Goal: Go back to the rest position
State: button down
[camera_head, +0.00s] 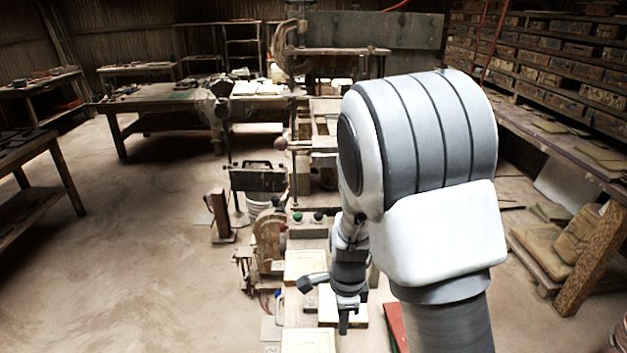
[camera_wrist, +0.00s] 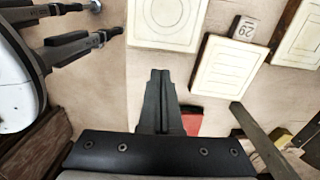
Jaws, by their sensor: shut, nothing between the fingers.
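My gripper (camera_head: 343,328) hangs fingers down below my white and grey arm in the head view, over the line of pale tiles. In the wrist view the fingers of my gripper (camera_wrist: 160,76) are together with nothing between them. The fingertips are apart from the tiles there. A tile with ring lines (camera_wrist: 168,18) lies above the fingertips, and a tile with a framed pattern (camera_wrist: 228,68) lies to their right. My arm hides much of the middle and right of the head view.
A small block marked 29 (camera_wrist: 243,28) stands by the tiles. A red flat thing (camera_head: 397,326) lies right of my gripper. A wooden table (camera_head: 165,97) stands back left; the left floor is open.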

jog(key=s+d+r+n+t, duration=0.2)
jog(key=s+r+n, duration=0.6)
jog(key=r, duration=0.4)
jog(key=s+d+r+n+t, duration=0.3)
jog(key=s+r+n, duration=0.5)
jog(key=r, duration=0.4)
jog(key=shift+s+d+r+n+t, duration=0.25)
jog(key=shift+d+r+n+t, duration=0.15)
jog(key=shift+n, duration=0.5)
